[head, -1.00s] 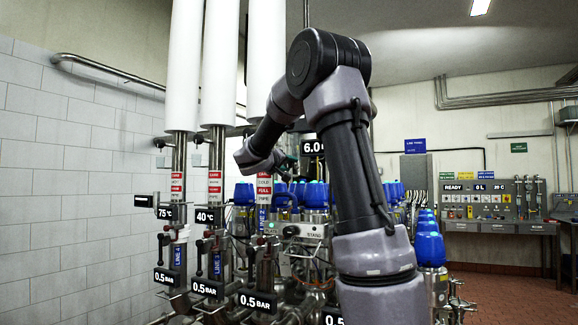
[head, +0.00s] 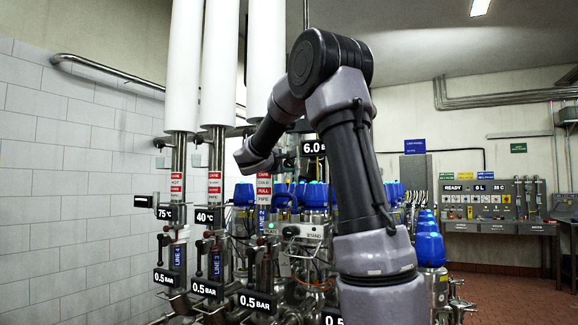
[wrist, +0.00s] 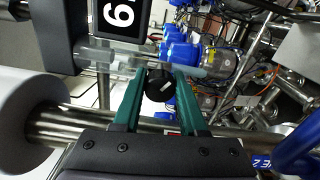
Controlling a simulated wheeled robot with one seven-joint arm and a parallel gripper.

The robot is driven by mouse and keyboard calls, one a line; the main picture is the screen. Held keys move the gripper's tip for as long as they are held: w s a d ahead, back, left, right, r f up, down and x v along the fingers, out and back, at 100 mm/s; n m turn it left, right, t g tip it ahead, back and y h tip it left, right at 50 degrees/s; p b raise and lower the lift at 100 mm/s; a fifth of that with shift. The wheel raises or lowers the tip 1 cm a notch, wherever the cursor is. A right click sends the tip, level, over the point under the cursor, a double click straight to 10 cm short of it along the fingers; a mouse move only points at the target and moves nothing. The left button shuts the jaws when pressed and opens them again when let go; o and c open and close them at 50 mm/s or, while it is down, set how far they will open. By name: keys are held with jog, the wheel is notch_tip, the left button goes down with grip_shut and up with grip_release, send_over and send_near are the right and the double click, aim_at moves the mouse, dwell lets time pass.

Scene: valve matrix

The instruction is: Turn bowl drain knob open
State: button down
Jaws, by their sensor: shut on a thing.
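A small round black knob (wrist: 159,86) with a white pointer mark sits in the middle of the wrist view. My gripper (wrist: 160,76) has two green fingers, one on each side of the knob, and is shut on it. The white mark on the knob looks slanted. No label for the knob is readable. In the head view my gripper is mostly hidden behind my arm's wrist links and the pipes, and the knob cannot be made out there.
A black 6.0 display (head: 313,148) hangs close to my wrist. White-covered vertical pipes (head: 221,70) stand left of my arm. Blue-capped valves (head: 316,195) crowd behind and below. A control panel (head: 492,199) stands at the right wall, with open red floor before it.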

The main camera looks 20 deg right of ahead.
jog(key=n, duration=0.6)
jog(key=shift+n, duration=0.4)
dwell(0.3)
jog(key=shift+c, duration=2.2)
grip_release()
jog(key=shift+a, duration=0.15)
jog(key=v, duration=1)
jog(key=shift+s+a, duration=0.2)
jog(key=shift+s, duration=0.05)
